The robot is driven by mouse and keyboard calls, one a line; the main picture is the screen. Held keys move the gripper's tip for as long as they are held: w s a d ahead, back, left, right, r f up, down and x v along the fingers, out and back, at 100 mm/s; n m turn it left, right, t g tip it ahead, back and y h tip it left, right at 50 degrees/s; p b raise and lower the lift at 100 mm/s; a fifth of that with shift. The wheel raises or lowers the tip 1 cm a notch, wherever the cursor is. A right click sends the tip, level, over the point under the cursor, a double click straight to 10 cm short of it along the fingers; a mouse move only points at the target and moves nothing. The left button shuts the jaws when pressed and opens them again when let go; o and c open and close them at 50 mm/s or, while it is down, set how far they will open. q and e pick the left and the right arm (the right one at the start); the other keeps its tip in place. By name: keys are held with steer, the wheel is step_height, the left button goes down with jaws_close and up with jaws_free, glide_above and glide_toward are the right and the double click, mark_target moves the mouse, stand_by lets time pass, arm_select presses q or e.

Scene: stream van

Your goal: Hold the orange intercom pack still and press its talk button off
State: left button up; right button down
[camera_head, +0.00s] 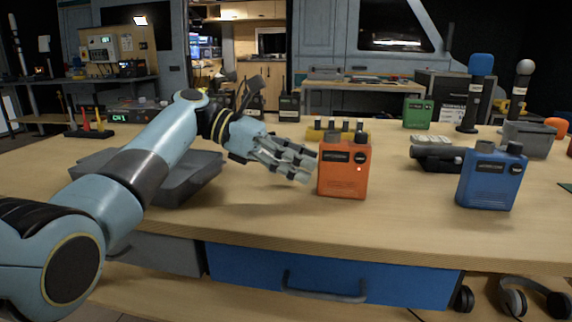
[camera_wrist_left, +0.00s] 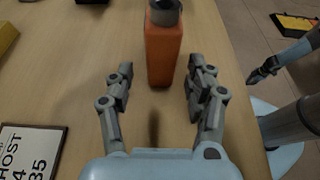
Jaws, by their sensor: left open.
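The orange intercom pack (camera_head: 344,178) stands upright on the wooden table, with a dark label, a dark round button (camera_head: 361,157) and a small lit red dot on its front. My left gripper (camera_head: 308,167) is open just left of the pack. In the left wrist view the pack (camera_wrist_left: 163,52) stands just beyond and between the open fingers (camera_wrist_left: 160,78), and I see no clear contact. A dark gripper on a light blue arm, which looks like my right one (camera_wrist_left: 262,72), hangs beyond the table edge in that view; its fingers are too small to read.
A blue pack (camera_head: 490,182) stands to the right and a green pack (camera_head: 417,113) at the back. A dark cylindrical device (camera_head: 440,158) lies between them. A grey tray (camera_head: 190,180) sits behind my left arm. The table in front of the orange pack is clear.

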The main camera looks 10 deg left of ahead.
mark_target(334, 172)
arm_select(q)
steer(key=x, duration=0.4)
steer(key=shift+d+r, duration=0.2)
steer(key=shift+p+x, duration=0.3)
steer(key=shift+x, duration=0.65)
steer(key=shift+f, duration=0.2)
steer(key=shift+a, duration=0.1)
steer(key=c, duration=1.1)
stand_by(1.0)
